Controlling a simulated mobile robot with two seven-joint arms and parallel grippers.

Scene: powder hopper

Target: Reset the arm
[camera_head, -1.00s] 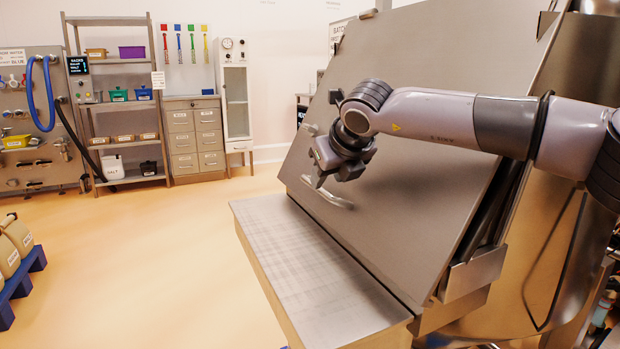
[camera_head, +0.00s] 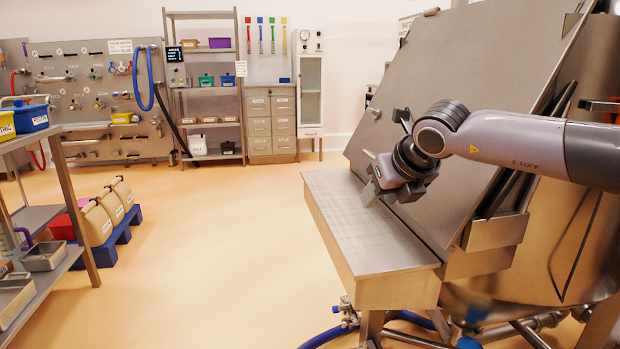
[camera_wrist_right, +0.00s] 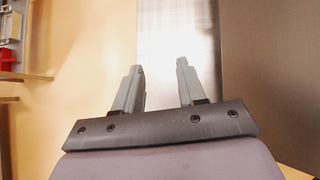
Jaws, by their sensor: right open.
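My right gripper (camera_head: 368,176) is open and empty. It hangs in front of the lower part of the hopper's large sloping steel lid (camera_head: 440,110), above the flat steel ledge (camera_head: 335,205). In the right wrist view its two grey fingers (camera_wrist_right: 160,85) stand apart with nothing between them. The bright ledge (camera_wrist_right: 178,40) lies beyond the fingers, and the dark lid (camera_wrist_right: 270,80) fills the right side. The lid's pale handle is not visible now. My left gripper is not in view.
A steel rack (camera_head: 72,190) with bins stands at the left. Tan sacks (camera_head: 100,218) sit on a blue pallet (camera_head: 122,235). Shelves (camera_head: 205,95) and a drawer cabinet (camera_head: 270,122) line the back wall. A blue hose (camera_head: 325,338) lies below the ledge. The middle floor is clear.

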